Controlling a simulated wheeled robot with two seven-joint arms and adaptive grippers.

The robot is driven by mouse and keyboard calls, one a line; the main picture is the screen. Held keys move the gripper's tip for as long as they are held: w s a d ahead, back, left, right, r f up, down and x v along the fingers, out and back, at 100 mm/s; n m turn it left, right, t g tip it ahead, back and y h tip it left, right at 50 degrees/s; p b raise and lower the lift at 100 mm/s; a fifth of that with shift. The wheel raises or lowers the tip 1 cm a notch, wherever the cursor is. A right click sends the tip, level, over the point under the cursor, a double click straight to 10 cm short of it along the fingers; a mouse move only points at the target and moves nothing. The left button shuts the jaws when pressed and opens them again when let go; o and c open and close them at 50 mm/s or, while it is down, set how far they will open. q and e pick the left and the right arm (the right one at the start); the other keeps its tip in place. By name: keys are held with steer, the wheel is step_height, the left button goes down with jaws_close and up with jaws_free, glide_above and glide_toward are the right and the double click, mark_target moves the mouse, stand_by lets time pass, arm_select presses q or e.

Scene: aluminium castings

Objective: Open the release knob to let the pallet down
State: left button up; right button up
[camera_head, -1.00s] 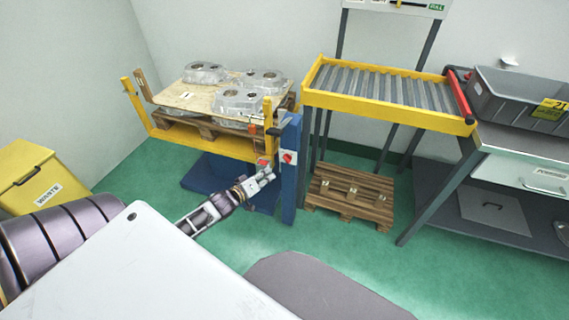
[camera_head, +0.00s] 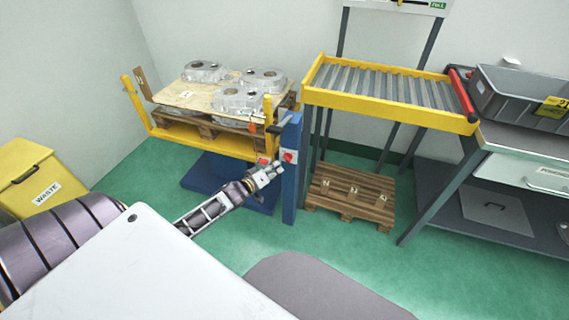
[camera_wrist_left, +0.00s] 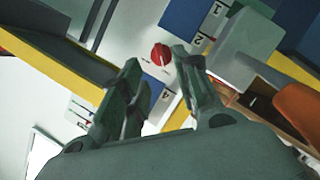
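The release knob (camera_head: 289,156) is a small red dial on a white plate on the blue post (camera_head: 289,193). In the left wrist view the red knob (camera_wrist_left: 161,53) shows beyond my fingertips, on a light plate with printed numbers. My left gripper (camera_head: 277,170) is just left of and below the knob in the head view. In the wrist view its two fingers (camera_wrist_left: 157,62) are apart, with the knob showing between the tips and nothing held. The wooden pallet (camera_head: 203,129), bearing a board and several castings (camera_head: 237,100), sits raised on the yellow lift frame (camera_head: 205,143). My right gripper is not in view.
A roller conveyor (camera_head: 388,104) with yellow sides stands to the right, over an empty pallet (camera_head: 350,195) on the floor. A grey crate (camera_head: 510,104) is on the far right bench. A yellow waste bin (camera_head: 28,180) stands at the left.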

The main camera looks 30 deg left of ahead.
mark_target(286, 160)
arm_select(q)
steer(key=shift+b+x, duration=1.05)
steer(key=shift+x, duration=2.8)
steer(key=shift+w+f, duration=0.1)
steer(key=shift+w, duration=0.3)
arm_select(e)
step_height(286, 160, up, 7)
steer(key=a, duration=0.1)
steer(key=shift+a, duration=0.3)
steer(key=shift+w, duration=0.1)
arm_select(q)
jaws_close()
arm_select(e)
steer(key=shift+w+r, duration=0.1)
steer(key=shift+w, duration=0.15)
